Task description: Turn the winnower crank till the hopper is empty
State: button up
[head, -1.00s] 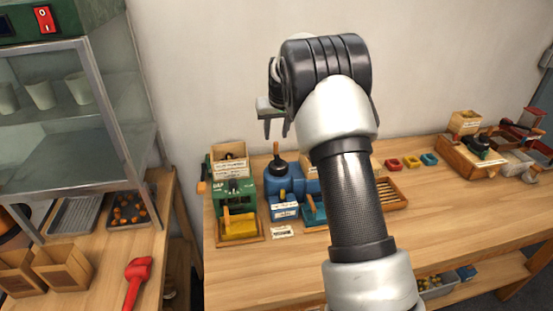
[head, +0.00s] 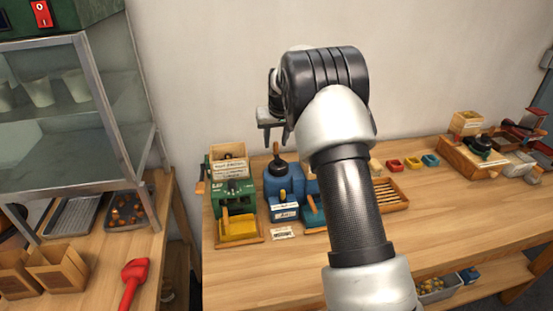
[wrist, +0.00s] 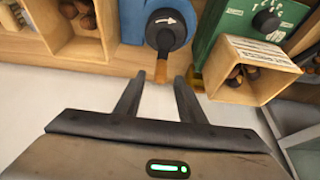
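A blue machine (head: 283,183) stands on the bench with a black hub and a crank with a wooden handle (head: 276,148) on top. In the wrist view the hub (wrist: 167,30) bears a white arrow, and the wooden handle (wrist: 161,71) points toward my fingers. Left of it stands a green machine (head: 233,193) with a wooden hopper (head: 229,152), which holds brown chestnuts in the wrist view (wrist: 252,74). I cannot read which machine is the winnower. My gripper (wrist: 158,88) is open and empty, its fingertips just short of the blue machine's handle. It also shows in the head view (head: 275,134).
A yellow tray (head: 238,228) sits before the green machine, which has a side handle (head: 200,188). Wooden compartments with chestnuts (wrist: 80,12) lie beside the blue machine. A glass cabinet (head: 75,125) stands left. The bench front (head: 280,275) is clear.

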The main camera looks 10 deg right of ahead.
jog(key=shift+f, duration=0.2)
jog(key=shift+f+b, duration=0.65)
jog(key=shift+f, duration=0.2)
